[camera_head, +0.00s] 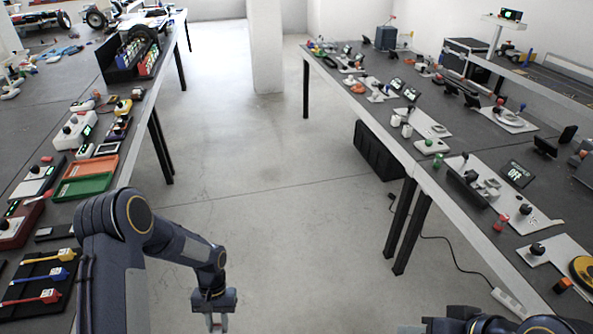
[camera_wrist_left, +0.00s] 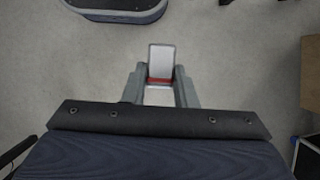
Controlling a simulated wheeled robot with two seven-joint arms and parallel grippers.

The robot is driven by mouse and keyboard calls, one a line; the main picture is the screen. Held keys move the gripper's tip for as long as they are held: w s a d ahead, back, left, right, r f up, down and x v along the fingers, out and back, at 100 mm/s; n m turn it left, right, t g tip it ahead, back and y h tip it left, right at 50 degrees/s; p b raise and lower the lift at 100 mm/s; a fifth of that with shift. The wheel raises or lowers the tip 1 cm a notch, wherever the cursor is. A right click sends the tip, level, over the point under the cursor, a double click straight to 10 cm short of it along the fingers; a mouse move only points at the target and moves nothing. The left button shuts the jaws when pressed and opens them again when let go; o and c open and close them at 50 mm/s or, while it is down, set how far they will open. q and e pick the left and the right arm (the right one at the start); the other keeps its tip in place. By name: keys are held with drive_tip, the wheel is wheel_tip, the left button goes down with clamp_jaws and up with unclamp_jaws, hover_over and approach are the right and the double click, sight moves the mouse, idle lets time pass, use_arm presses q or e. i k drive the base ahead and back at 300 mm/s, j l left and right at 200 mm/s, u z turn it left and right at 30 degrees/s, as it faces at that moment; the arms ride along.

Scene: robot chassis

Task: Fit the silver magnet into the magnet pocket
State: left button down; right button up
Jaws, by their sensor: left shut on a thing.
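My left gripper (camera_head: 217,323) hangs over the open floor between the two rows of tables, pointing down. In the left wrist view its fingers (camera_wrist_left: 160,86) are shut on the silver magnet (camera_wrist_left: 161,60), a small flat silver block with a red band across its near end. The magnet sticks out beyond the fingertips and touches nothing else. I cannot make out the magnet pocket in either view. Of my right arm only dark links show at the bottom right of the head view; its gripper is out of the picture.
A long table (camera_head: 27,158) on the left carries an orange tray (camera_head: 94,167), a green tray (camera_head: 84,186) and several devices. A long table (camera_head: 440,168) on the right carries several panels and displays. A black crate (camera_head: 379,152) stands beneath it. The floor (camera_head: 290,220) between is clear.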

sight(405, 117)
drive_tip(key=i+j, duration=0.1)
drive_tip(key=i, duration=0.5)
drive_tip(key=i+j, duration=0.1)
drive_tip(key=i, duration=0.5)
drive_tip(key=i+j+z, duration=0.1)
drive_tip(key=i, duration=0.55)
